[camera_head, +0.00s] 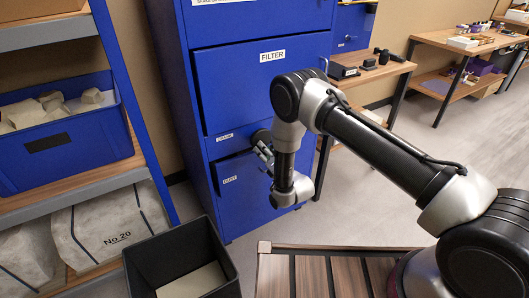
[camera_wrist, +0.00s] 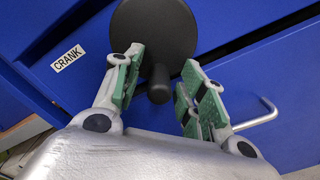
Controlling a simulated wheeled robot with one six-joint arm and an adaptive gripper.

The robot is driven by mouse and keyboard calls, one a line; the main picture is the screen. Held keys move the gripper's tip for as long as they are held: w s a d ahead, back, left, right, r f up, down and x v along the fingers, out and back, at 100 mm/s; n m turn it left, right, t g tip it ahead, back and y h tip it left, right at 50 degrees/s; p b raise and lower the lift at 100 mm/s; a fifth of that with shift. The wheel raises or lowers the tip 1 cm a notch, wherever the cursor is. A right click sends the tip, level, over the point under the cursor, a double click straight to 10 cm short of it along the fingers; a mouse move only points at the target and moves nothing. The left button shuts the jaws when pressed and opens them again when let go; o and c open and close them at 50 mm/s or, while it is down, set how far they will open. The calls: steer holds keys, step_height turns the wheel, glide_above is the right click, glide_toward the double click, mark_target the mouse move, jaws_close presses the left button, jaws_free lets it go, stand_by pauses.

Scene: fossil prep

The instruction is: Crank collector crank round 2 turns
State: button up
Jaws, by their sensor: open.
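The collector crank (camera_wrist: 152,28) is a dark round disc with a short black handle knob (camera_wrist: 158,86) standing out from its lower part. It is on the front of a blue cabinet (camera_head: 240,80), beside a CRANK label (camera_wrist: 68,58). In the wrist view my gripper (camera_wrist: 161,68) is open, with one green-padded finger on each side of the knob. The knob lies between the fingers, and I see a gap on both sides. In the head view my gripper (camera_head: 264,154) is at the cabinet front, and the crank (camera_head: 262,137) is partly hidden behind it.
A FILTER door (camera_head: 235,85) is above the crank and a lower door (camera_head: 240,190) below it. A bar handle (camera_wrist: 262,114) is right of the fingers. A shelf with a blue bin (camera_head: 90,150) stands left. A black open box (camera_head: 170,245) is in front. Grey floor is clear at right.

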jaws_close()
steer(key=shift+s+a+m, duration=0.1)
steer(key=shift+m, duration=0.4)
